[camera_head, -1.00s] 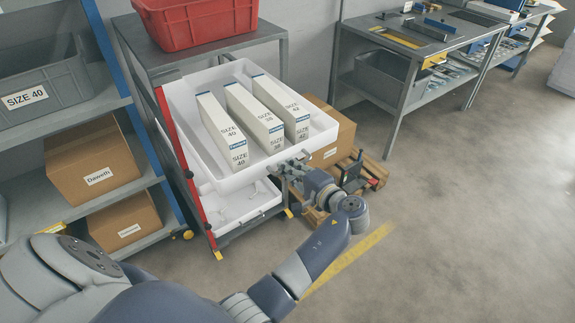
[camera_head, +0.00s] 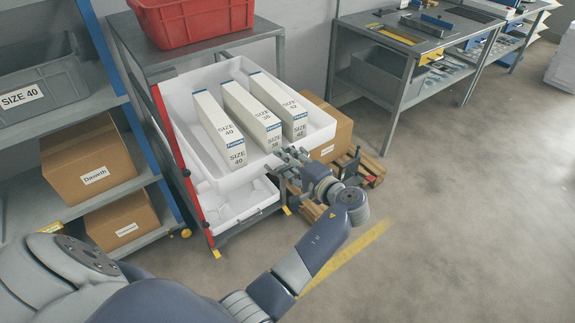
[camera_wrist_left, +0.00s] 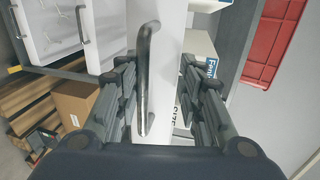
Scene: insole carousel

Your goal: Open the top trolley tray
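The top trolley tray (camera_head: 325,137) is white and sticks out from under the grey trolley's top, with three white boxes marked SIZE 40, 38 and 42 in it. My left gripper (camera_head: 288,156) is at the tray's front face. In the left wrist view the metal bar handle (camera_wrist_left: 145,75) stands between the two fingers of my left gripper (camera_wrist_left: 160,95). The fingers are apart, with visible gaps beside the handle. Its lower end is near the gripper's base. My right gripper is not in view.
Another white tray (camera_head: 240,208) sits lower in the trolley. A red crate (camera_head: 195,22) stands on the trolley top (camera_head: 235,38). A shelf with cardboard boxes (camera_head: 92,175) is on the left. A pallet (camera_head: 372,168) lies right of the trolley. The floor at right is clear.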

